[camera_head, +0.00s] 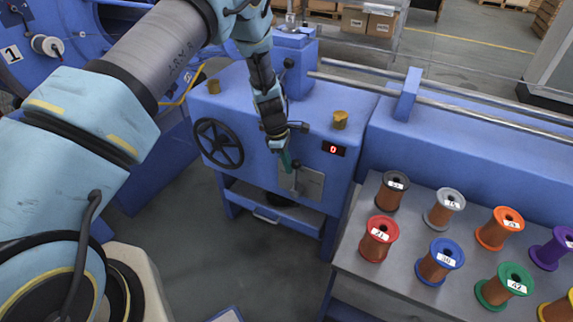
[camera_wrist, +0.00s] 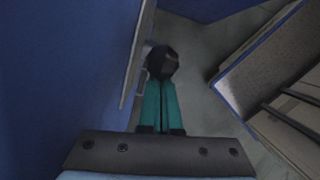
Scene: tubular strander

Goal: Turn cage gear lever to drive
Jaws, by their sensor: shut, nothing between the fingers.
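A lever with a dark knob (camera_head: 296,164) stands out from a pale metal plate (camera_head: 312,184) on the front of the blue machine; I take it as the cage gear lever. My gripper (camera_head: 287,165) reaches down from above, with its green fingertips right beside the knob. In the wrist view the green fingers (camera_wrist: 161,103) are together with nothing between them, and the dark knob (camera_wrist: 162,62) shows just past their tips. I cannot tell whether they touch. The plate's markings are too small to read.
A black handwheel (camera_head: 218,143) is left of the lever, and a red display (camera_head: 333,149) reading 0 is above right. Another dark-knobbed lever (camera_head: 289,62) is higher up. A table (camera_head: 345,262) with several coloured spools stands at right.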

